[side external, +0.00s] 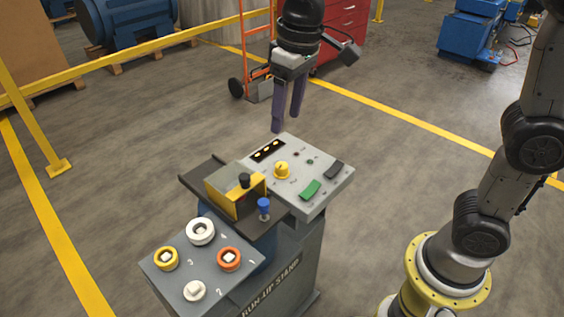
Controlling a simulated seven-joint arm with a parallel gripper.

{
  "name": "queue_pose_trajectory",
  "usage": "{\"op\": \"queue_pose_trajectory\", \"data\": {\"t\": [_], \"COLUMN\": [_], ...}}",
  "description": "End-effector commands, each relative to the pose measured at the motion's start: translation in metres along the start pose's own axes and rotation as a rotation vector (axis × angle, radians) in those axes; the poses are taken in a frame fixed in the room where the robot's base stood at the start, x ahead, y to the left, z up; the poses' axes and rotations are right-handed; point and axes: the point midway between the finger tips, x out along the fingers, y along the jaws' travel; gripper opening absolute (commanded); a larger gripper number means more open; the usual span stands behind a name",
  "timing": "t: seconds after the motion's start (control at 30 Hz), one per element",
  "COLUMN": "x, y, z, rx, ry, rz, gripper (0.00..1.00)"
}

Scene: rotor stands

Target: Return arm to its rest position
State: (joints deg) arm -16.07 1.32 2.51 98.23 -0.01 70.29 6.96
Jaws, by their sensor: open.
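My gripper (287,119) hangs with its two purple fingers pointing down, open and with nothing between them. It is above and behind the far edge of the grey control panel (329,176), apart from it. The panel belongs to the run-up stand (300,262) and carries a yellow knob (282,170), a green rocker (310,190) and a dark rocker (334,170). A yellow housing (222,198) with a black knob (244,180) sits left of the panel, beside a blue-topped lever (264,205).
The lower numbered deck (165,287) holds a white ring (201,223), a yellow ring (166,250), an orange ring (237,266) and a small white piece (194,291). An orange hand truck (247,75) and red cabinet (340,40) stand behind my gripper. Floor around the stand is clear.

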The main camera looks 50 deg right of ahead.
Motion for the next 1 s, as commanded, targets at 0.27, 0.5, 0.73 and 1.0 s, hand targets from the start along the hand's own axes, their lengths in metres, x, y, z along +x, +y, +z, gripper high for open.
{"op": "queue_pose_trajectory", "data": {"t": [0.27,0.5,0.73,1.0], "x": [-0.041,-0.026,0.011,0.017], "y": [0.051,0.069,0.070,0.071], "z": [0.090,0.168,0.206,0.204], "rx": [0.121,0.180,0.170,0.148], "ry": [0.181,0.313,0.352,0.360], "rz": [0.013,0.044,0.061,0.065], "gripper": [0.61,0.61,0.61,0.61]}}
